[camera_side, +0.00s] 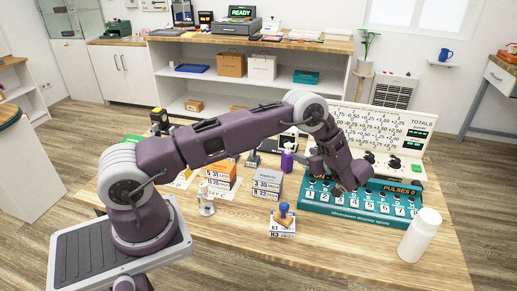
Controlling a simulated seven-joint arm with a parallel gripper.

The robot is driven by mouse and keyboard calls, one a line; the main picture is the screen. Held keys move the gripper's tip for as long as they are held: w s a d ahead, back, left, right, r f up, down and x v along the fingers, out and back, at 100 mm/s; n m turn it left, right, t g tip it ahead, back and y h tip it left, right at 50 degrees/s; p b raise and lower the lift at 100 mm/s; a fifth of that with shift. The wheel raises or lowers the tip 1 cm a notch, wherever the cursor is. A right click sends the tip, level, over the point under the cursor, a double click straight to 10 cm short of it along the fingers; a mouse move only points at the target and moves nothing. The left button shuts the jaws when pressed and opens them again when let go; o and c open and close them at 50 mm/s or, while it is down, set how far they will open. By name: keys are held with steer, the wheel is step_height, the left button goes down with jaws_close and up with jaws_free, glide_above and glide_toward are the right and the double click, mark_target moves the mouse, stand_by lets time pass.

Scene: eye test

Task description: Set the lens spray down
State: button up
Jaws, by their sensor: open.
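A small purple bottle (287,160) with a dark top stands upright on the wooden table (350,262), near its middle. No label is readable on either, so I cannot tell which is the lens spray. My gripper (312,161) is open, just right of the purple bottle and partly hidden by my wrist. I see nothing held in it. Whether its fingers touch the purple bottle is too small to tell.
A teal display unit (360,211) with numbered spots lies under my wrist. A white totals board (372,128) stands behind it. A blue-handled stamp (284,216), small labelled boxes (267,184) and a small white figure-like object (206,200) stand left. The front table strip is clear.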

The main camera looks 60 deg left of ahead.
steer(key=w+d+r+m+t+h, duration=0.2)
steer(key=w+d+r+t, duration=0.15)
steer(key=r, duration=0.35)
steer(key=w+d+r+m+t+h, duration=0.1)
steer(key=w+d+r+t+h, duration=0.2)
steer(key=r, duration=0.5)
steer(key=w+d+r+m+t+h, duration=0.1)
steer(key=w+d+r+m+t, duration=0.15)
steer(key=w+r, duration=0.35)
steer(key=s+d+r+m+t+h, duration=0.1)
steer(key=s+d+r+m+h, duration=0.15)
steer(key=s+d+r, duration=0.35)
steer(key=s+d+r+m+t+h, duration=0.25)
steer(key=d+r+h, duration=0.2)
steer(key=r, duration=0.35)
steer(key=s+d+r+m+g+h, duration=0.1)
steer(key=s+d+m+g+h, duration=0.25)
steer(key=s, duration=1.55)
steer(key=s+a+f+m+g+y, duration=0.1)
steer(key=s+f, duration=0.3)
steer(key=s, duration=0.6)
steer(key=s+a+f+m+g+y, duration=0.2)
steer(key=s+a+f+g, duration=0.1)
steer(key=s, duration=0.8)
steer(key=shift+f+m, duration=0.4)
steer(key=shift+f, duration=0.5)
